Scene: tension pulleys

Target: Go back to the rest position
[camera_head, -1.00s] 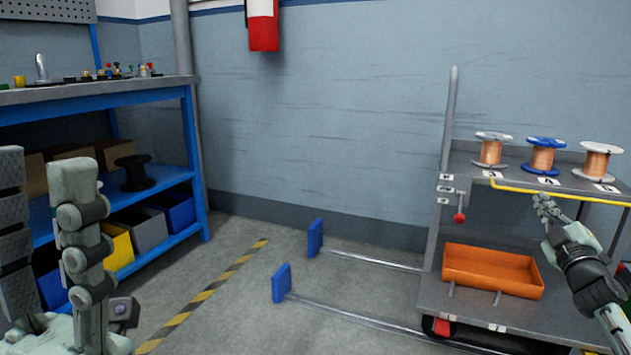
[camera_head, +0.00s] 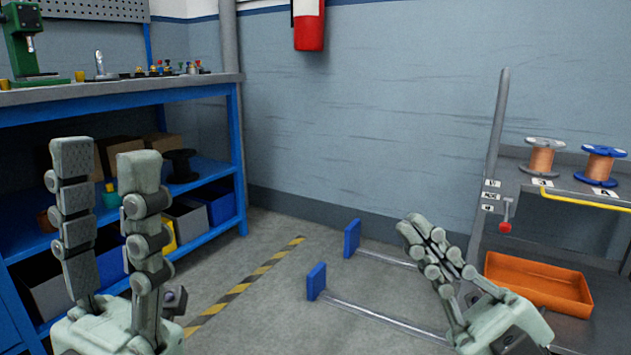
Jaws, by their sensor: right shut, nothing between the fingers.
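My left gripper (camera_head: 104,165) is at the lower left, in front of the blue workbench. Its two fingers point up with a clear gap between them, and nothing shows in the gap. My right gripper (camera_head: 412,228) is right of centre, in front of the cart's left side. Its fingers point up and to the left, lie together and hold nothing. Both grippers appear apart from the bench and the cart.
The blue workbench (camera_head: 120,98) with bins on its shelves stands at the left. The grey cart (camera_head: 492,160) at the right carries copper spools (camera_head: 541,159) and an orange tray (camera_head: 538,283). Two rails with blue end plates (camera_head: 316,281) lie on the floor between them.

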